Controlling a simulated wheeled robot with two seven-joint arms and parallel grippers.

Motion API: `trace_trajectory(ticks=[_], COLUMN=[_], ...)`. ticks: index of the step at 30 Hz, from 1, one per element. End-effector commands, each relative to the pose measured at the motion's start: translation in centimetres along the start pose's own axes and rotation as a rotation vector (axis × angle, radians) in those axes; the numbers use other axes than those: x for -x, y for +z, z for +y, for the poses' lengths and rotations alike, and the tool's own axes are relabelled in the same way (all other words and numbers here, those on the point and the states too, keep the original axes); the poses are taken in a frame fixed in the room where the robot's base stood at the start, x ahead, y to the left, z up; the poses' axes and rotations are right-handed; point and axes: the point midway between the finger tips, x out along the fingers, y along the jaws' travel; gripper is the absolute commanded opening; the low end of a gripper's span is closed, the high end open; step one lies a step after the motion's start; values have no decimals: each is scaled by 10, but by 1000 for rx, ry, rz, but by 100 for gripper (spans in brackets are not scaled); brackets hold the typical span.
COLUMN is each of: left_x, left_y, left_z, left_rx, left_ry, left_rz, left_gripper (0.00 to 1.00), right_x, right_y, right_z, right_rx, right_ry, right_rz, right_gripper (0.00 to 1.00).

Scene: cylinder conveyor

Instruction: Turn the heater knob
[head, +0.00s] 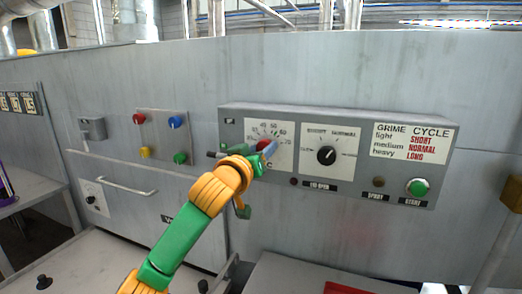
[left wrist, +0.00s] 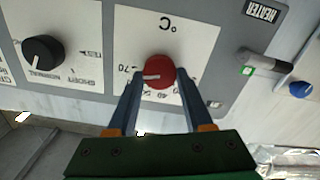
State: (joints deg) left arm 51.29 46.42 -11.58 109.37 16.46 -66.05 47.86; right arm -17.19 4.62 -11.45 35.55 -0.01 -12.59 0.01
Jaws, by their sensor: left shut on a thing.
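The red heater knob (left wrist: 158,71) has a white pointer line and sits on a white dial plate (left wrist: 185,40) marked °C. In the head view the knob (head: 264,144) is mostly covered by my left gripper (head: 262,152). In the left wrist view the two blue-grey fingers of my left gripper (left wrist: 158,80) stand on either side of the knob and are shut on it. The pointer line lies near the 70 end of the scale. My right gripper is not in view.
Right of the heater dial is a black knob (head: 326,155). A green start button (head: 417,187) is at the panel's right. A black switch lever (left wrist: 265,64) with a green light sits beside the heater dial. Coloured buttons (head: 174,122) are on the wall to the left.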

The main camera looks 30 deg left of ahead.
Motion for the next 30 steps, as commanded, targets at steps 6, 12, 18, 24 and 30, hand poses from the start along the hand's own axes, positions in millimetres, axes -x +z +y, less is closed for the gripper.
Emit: trace_trajectory(ticks=[6,12,18,24,30], left_x=[0,0,0,0,0], left_y=[0,0,0,0,0], left_z=[0,-1,-1,-2,-2], left_rx=[111,279,449,595,700], left_ry=[1,0,0,0,1], left_rz=[0,0,-1,0,0], left_gripper=[0,0,0,0,0], right_x=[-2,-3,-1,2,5], right_y=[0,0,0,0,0], right_z=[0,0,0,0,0], right_rx=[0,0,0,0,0], right_ry=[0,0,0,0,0], right_rz=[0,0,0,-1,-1], right_gripper=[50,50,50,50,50])
